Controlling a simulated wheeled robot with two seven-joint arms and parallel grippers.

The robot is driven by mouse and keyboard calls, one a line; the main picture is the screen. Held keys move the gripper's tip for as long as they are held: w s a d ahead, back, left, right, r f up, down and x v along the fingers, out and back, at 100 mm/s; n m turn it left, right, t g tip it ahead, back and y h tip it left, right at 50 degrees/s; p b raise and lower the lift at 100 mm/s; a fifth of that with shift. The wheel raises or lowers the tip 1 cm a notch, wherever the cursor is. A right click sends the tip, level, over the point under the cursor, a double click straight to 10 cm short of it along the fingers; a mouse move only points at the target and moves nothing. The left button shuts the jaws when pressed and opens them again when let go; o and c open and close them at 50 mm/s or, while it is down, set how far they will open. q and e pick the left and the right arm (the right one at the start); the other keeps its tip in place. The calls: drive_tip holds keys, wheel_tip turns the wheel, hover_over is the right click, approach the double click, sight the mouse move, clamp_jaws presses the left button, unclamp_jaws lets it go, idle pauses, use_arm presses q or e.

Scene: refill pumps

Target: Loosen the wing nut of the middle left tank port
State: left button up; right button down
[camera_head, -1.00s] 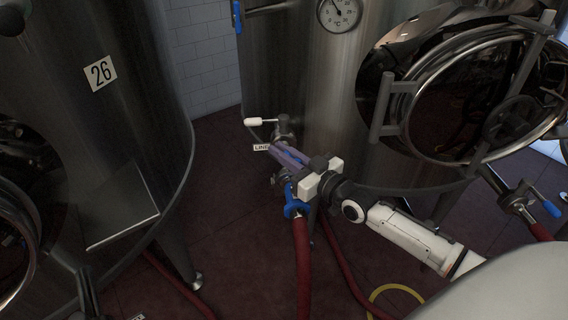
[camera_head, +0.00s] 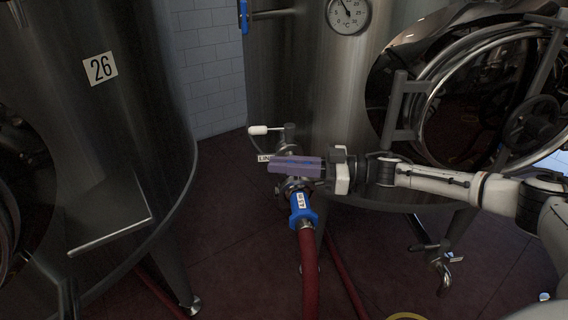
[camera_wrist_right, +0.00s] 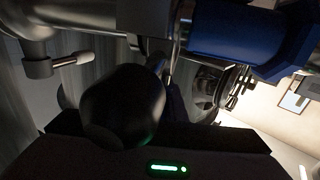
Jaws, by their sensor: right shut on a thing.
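The middle left tank port is a low steel outlet on the middle tank (camera_head: 300,90), with a white-tipped valve handle (camera_head: 258,130) above it and a "LINE" tag (camera_head: 266,158). A blue hose coupling (camera_head: 302,208) with a red hose hangs below it. My right gripper (camera_head: 275,165) lies level across the port at the clamp, its purple fingers shut on what seems to be the wing nut, which the fingers hide. My left gripper is out of view.
Tank 26 (camera_head: 150,90) stands at the left with a sloping metal plate (camera_head: 110,215). A round manway door (camera_head: 490,90) is at the right, above my arm. Another valve outlet (camera_head: 440,262) sits low at right. Red hoses cross the dark red floor (camera_head: 235,215).

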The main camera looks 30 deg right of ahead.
drive_tip(key=shift+s+a+n+g+y+b, duration=0.1)
drive_tip(key=shift+n+g+y+b, duration=0.2)
drive_tip(key=shift+n+g+y, duration=0.3)
drive_tip(key=shift+s+a+n+g+y+b, duration=0.1)
drive_tip(key=shift+n+g+y+b, duration=0.25)
drive_tip(key=shift+g, duration=0.35)
drive_tip(key=shift+s+n+g+y, duration=0.15)
drive_tip(key=shift+n+g+y, duration=0.1)
drive_tip(key=shift+n+g, duration=0.15)
drive_tip(key=shift+r, duration=0.1)
drive_tip(key=c, duration=1.9)
unclamp_jaws()
drive_tip(key=shift+o, duration=0.3)
